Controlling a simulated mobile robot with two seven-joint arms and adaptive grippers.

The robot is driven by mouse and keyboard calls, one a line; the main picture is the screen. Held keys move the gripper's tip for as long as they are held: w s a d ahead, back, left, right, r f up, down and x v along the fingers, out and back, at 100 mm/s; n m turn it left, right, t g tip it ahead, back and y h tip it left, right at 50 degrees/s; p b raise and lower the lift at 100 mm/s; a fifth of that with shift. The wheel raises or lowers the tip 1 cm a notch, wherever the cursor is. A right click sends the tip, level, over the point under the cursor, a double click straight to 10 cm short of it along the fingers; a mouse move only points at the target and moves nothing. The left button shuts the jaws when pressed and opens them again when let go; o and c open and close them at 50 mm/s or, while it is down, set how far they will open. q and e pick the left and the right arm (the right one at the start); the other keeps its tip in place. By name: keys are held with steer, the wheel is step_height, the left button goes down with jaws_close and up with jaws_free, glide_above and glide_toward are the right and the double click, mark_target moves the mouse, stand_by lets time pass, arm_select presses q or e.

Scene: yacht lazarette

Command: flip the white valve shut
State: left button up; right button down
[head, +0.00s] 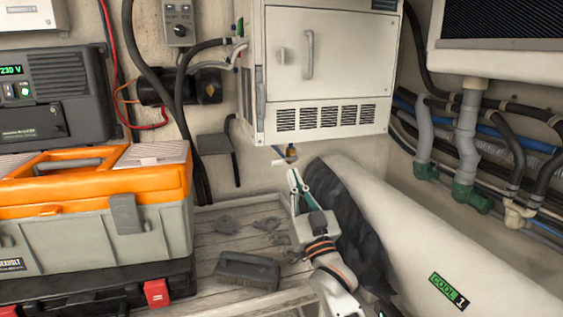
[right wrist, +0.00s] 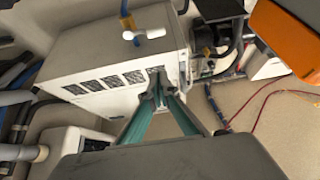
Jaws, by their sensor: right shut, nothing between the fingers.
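The white valve (head: 284,160) hangs under the white cabinet (head: 330,60), with a brass-coloured body. In the right wrist view its white lever (right wrist: 152,34) lies about crosswise to a short blue pipe and brass fitting. My right gripper (head: 294,178) is just below the valve in the head view, pointing up, fingers shut and empty. In the right wrist view the right gripper's tips (right wrist: 160,95) are together, and the lever is beyond them, apart from them. Whether the tips touch the valve is not clear in the head view. My left gripper is not in view.
An orange and grey toolbox (head: 95,230) stands at the left. Pipes and hoses (head: 470,140) line the right wall.

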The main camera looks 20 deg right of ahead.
mark_target(283, 160)
steer(key=p+x, duration=0.1)
steer(key=x, duration=0.8)
steer(key=shift+w+r, duration=0.2)
steer(key=shift+w, duration=0.1)
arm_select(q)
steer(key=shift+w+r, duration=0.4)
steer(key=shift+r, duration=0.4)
arm_select(e)
steer(key=shift+w+f, duration=0.2)
steer(key=shift+f, duration=0.45)
steer(key=shift+w+f, duration=0.25)
steer(key=shift+f, duration=0.4)
steer(key=shift+w+f, duration=0.2)
steer(key=shift+f, duration=0.45)
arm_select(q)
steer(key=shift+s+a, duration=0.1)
arm_select(e)
steer(key=shift+w+f+n, duration=0.1)
steer(key=shift+n, duration=0.3)
